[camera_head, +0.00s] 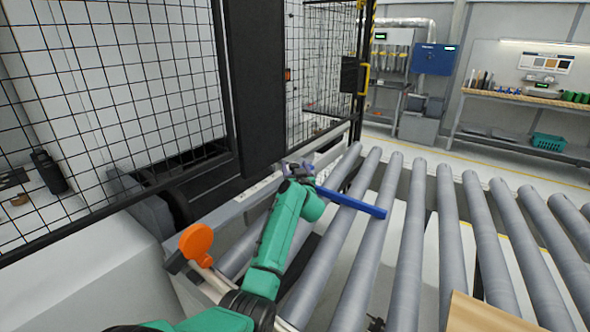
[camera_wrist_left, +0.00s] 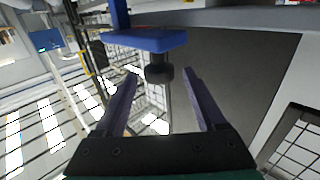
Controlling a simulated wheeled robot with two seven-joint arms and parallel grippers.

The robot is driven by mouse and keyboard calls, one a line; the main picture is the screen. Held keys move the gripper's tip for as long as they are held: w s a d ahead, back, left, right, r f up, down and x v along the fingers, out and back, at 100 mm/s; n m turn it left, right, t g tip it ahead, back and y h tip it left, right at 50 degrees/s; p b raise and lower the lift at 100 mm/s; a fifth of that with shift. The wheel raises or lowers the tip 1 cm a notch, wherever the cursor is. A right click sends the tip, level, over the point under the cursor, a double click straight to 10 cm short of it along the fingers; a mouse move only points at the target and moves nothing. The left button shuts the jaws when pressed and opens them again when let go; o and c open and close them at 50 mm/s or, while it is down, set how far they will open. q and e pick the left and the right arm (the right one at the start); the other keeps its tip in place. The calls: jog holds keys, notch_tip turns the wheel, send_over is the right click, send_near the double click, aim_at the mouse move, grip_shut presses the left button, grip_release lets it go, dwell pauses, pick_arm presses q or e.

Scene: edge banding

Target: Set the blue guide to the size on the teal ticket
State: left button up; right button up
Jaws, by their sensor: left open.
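The blue guide (camera_head: 350,200) is a long bar lying across the grey rollers, its near end close to my gripper. In the left wrist view the blue guide's bracket (camera_wrist_left: 145,40) shows at the top, with a dark round knob (camera_wrist_left: 159,70) under it. My left gripper (camera_head: 298,168) is at the guide's left end by the machine's edge. In the left wrist view its two fingers (camera_wrist_left: 160,90) are apart, with the knob between and beyond their tips. I cannot see clear contact. The teal ticket is not distinguishable in these frames. My right gripper is not in view.
A roller conveyor (camera_head: 405,240) fills the middle and right. A black mesh fence (camera_head: 110,90) and a dark post (camera_head: 252,90) stand close behind my left arm. An orange paddle-shaped part (camera_head: 197,244) is beside the arm. A wooden board (camera_head: 485,315) shows at the bottom right.

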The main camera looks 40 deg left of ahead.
pick_arm(q)
grip_shut()
jog(key=shift+f, duration=0.1)
dwell(1.3)
